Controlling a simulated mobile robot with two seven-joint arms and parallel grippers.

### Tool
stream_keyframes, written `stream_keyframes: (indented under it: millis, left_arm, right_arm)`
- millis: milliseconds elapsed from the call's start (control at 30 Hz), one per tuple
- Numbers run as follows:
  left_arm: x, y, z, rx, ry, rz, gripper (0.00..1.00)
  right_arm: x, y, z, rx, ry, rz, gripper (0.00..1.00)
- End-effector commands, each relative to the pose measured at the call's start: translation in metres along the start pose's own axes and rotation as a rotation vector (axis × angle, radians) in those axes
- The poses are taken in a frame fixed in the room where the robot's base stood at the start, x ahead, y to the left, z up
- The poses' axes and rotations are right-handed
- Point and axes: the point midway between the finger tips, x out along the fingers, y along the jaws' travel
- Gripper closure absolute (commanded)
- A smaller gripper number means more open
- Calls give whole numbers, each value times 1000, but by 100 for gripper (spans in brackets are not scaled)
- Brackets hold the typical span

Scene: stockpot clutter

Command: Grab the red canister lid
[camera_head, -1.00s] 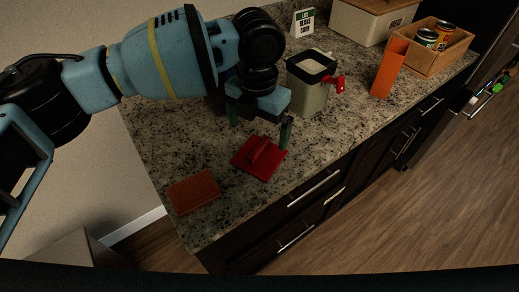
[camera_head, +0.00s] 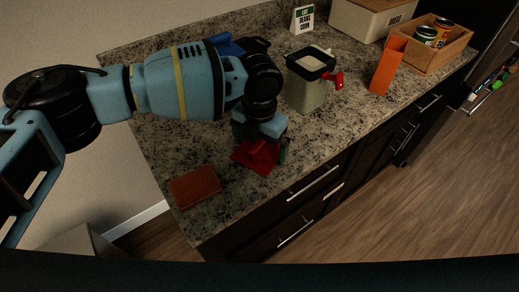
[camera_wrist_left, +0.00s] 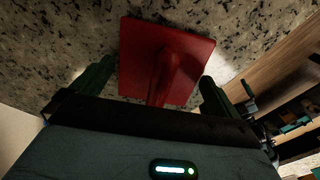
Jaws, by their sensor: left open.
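The red canister lid (camera_head: 252,158) lies on the granite counter near its front edge, partly hidden under my left gripper (camera_head: 262,150). In the left wrist view the lid (camera_wrist_left: 190,60) is a red square plate with a raised bar handle. The open green fingers of my left gripper (camera_wrist_left: 156,88) stand on either side of the handle, apart from it. A greenish canister (camera_head: 306,92) with a black rim and a red clasp stands open behind the gripper. My right gripper is not in view.
A brown-red flat block (camera_head: 195,187) lies left of the lid. An orange upright box (camera_head: 387,70), a wooden crate (camera_head: 455,50) with cans, a cream bin (camera_head: 365,20) and a small sign (camera_head: 302,19) stand further back. The counter's front edge is close to the lid.

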Motion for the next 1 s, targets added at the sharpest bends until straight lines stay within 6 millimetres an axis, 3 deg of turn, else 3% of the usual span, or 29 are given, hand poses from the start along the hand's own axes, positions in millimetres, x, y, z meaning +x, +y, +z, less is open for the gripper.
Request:
stream_keyframes:
  millis: [100,300,367,667,967,1000]
  left_arm:
    - [0,0,0,0,0,0,3]
    - [0,0,0,0,1,0,29]
    - [0,0,0,0,0,0,33]
    - [-4,0,0,0,0,0,33]
    - [-36,0,0,1,-1,-3,33]
    - [-34,-10,-1,7,3,-3,33]
  right_arm:
    - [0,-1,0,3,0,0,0]
    - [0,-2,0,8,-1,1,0]
    - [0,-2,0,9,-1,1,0]
    - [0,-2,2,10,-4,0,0]
    - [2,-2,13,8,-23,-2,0]
    - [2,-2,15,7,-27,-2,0]
